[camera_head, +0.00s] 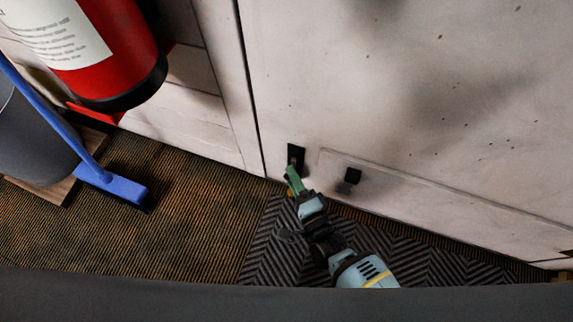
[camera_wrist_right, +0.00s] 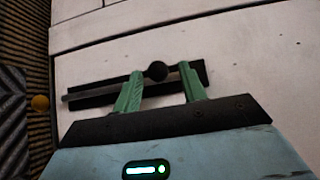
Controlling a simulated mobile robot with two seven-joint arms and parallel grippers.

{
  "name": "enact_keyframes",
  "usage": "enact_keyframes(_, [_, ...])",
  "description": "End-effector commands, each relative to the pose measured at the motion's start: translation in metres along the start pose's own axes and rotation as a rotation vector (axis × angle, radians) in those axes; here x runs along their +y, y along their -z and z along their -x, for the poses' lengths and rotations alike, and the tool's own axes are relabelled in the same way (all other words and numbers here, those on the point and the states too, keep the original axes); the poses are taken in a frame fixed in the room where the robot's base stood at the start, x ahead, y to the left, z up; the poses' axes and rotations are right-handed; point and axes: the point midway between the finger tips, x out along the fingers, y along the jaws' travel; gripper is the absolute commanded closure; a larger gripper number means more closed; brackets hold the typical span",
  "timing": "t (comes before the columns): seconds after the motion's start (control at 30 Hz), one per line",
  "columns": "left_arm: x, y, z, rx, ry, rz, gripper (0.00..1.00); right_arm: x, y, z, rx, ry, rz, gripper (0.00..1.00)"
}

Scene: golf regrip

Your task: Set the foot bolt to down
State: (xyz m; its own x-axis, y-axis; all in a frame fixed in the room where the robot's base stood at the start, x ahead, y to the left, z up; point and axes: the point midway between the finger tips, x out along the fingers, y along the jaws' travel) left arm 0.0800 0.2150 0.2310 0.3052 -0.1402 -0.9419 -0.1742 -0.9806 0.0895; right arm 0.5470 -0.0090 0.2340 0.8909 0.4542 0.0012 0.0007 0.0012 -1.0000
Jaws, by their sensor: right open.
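The foot bolt is a dark plate low on the pale door, at its left edge; its top (camera_head: 296,152) shows above my gripper in the head view. In the right wrist view the bolt (camera_wrist_right: 102,90) has a rod along the plate and a round black knob (camera_wrist_right: 157,71). The rod's end pokes a little past the plate on the floor side. My right gripper (camera_head: 292,180) is open at the bolt, and its green fingers (camera_wrist_right: 161,80) stand either side of the knob, with gaps visible. Whether they touch the plate, I cannot tell. My left gripper is not in view.
A dark chevron mat (camera_head: 262,250) lies below. A red extinguisher (camera_head: 125,60), a blue broom (camera_head: 122,188) and a grey bin (camera_head: 35,140) stand at left. Carpet between is clear.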

Motion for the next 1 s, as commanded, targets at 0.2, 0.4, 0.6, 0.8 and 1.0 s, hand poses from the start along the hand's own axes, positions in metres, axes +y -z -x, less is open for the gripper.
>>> enact_keyframes(0.2, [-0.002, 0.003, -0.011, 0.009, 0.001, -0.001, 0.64, 0.001, 0.0, -0.03, 0.0, 0.0, 0.0, 0.58])
enact_keyframes(0.4, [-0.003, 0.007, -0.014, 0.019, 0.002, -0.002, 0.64, 0.0, 0.0, -0.04, 0.0, -0.001, 0.001, 0.58])
enact_keyframes(0.6, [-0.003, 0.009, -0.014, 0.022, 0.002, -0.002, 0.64, 0.0, 0.0, -0.04, 0.0, -0.002, 0.0, 0.58])
enact_keyframes(0.8, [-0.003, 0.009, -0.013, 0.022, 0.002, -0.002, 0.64, 0.0, 0.0, -0.04, 0.0, -0.001, 0.0, 0.78])
enact_keyframes(1.0, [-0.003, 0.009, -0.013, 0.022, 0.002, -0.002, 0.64, 0.0, 0.0, -0.04, 0.0, -0.001, 0.0, 1.0])
